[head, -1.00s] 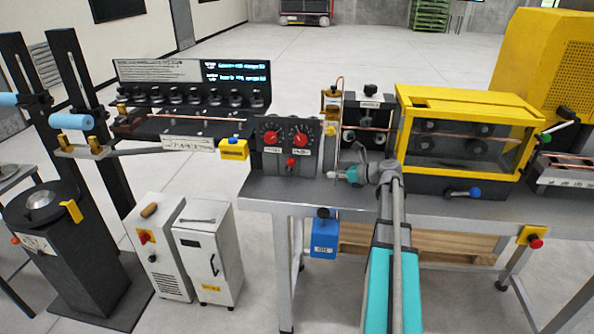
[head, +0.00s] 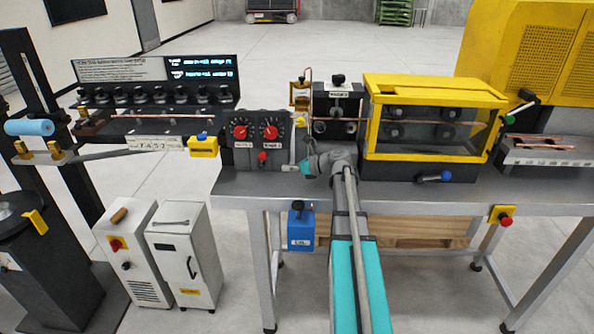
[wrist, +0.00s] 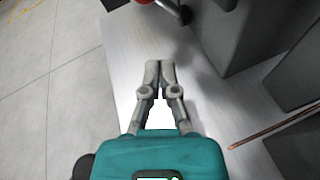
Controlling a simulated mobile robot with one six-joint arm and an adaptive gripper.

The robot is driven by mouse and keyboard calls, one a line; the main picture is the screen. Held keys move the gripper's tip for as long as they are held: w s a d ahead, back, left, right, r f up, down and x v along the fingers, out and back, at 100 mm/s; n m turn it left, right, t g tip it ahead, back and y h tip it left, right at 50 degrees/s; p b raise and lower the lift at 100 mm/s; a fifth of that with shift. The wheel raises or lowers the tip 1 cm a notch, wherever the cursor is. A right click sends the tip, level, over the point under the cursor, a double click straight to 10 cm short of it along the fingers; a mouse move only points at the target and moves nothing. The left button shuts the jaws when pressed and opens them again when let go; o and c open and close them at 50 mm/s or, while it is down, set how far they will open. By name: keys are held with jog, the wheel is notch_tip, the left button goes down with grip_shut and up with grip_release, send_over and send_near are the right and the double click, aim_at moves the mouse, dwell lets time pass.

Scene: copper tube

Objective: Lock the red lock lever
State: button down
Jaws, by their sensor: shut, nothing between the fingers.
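A small red knob (head: 262,156) sits low on the front of the dark control box (head: 245,155), below two red dials. I cannot tell for certain that it is the lock lever. A red part (wrist: 143,2) is cut off at the top edge of the wrist view, beside a grey metal piece. My gripper (wrist: 160,66) is shut and empty, its fingertips together over the light bench top. In the head view my gripper (head: 292,168) is low, just right of the control box, its fingers hard to make out. It appears apart from the red knob.
The bench (head: 330,193) carries a yellow-framed guard box (head: 435,83) to the right and a roller stand (head: 338,100) behind my arm. A copper tube (wrist: 275,131) lies at right in the wrist view, near dark blocks. A blue box (head: 300,232) hangs at the bench's front.

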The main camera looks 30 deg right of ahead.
jog(key=b+x, duration=0.1)
jog(key=x, duration=0.2)
jog(key=shift+w+a+f, duration=0.15)
jog(key=shift+w+a, duration=0.05)
jog(key=shift+w, duration=0.1)
jog(key=shift+w+a+r+p, duration=0.4)
jog(key=shift+w+r+p, duration=0.3)
jog(key=shift+p, duration=0.05)
jog(key=shift+w+a+r+p, duration=0.3)
jog(key=shift+w+a, duration=0.15)
jog(key=shift+w, duration=0.2)
jog(key=shift+w+a+r, duration=0.25)
jog(key=shift+s, duration=0.1)
